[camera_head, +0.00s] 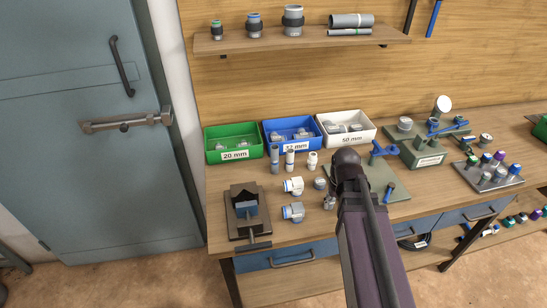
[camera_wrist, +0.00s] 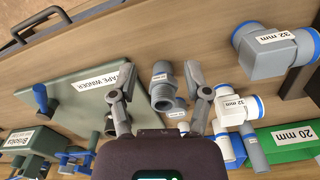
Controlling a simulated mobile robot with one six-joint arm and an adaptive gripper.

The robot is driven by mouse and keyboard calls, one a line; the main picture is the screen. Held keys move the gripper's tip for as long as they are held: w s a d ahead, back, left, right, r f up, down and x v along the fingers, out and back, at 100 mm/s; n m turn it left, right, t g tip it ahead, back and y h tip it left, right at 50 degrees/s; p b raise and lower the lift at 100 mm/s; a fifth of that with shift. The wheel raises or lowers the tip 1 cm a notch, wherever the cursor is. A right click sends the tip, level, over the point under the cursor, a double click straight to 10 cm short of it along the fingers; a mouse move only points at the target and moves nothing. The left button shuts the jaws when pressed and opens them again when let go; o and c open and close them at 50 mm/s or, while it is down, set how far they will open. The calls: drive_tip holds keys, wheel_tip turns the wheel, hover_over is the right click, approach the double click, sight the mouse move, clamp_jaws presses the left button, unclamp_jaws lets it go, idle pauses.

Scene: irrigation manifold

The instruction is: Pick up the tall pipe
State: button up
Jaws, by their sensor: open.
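My gripper (camera_wrist: 158,78) is open and empty, right of the pipes and over the bench. My arm partly hides the gripper in the head view.
Green (camera_head: 234,142), blue (camera_head: 291,134) and white (camera_head: 346,128) bins stand behind the pipes. A dark vise-like fixture (camera_head: 247,210) is at front left. A green plate labelled TAPE WINDER (camera_wrist: 75,105) lies beside my gripper.

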drive_tip(key=w+a+r+n+p, duration=0.1)
drive_tip(key=w+a+r+p, duration=0.6)
drive_tip(key=w, duration=0.5)
wheel_tip(320, 180, up, 7)
drive_tip(key=n+p, duration=0.2)
drive_tip(key=p, duration=0.4)
hover_over(275, 154)
drive_tip(key=w, duration=0.2)
drive_tip(key=shift+s+f, duration=0.1)
drive_tip(key=shift+s, duration=0.1)
drive_tip(key=shift+f, duration=0.15)
wheel_tip(275, 154, down, 8)
drive_tip(key=b, duration=0.8)
drive_tip(key=shift+f+b, duration=0.2)
drive_tip(key=shift+b, duration=0.2)
drive_tip(key=shift+a+f+b, duration=0.1)
drive_tip(key=shift+f+b, duration=2.45)
drive_tip(key=shift+b, duration=0.05)
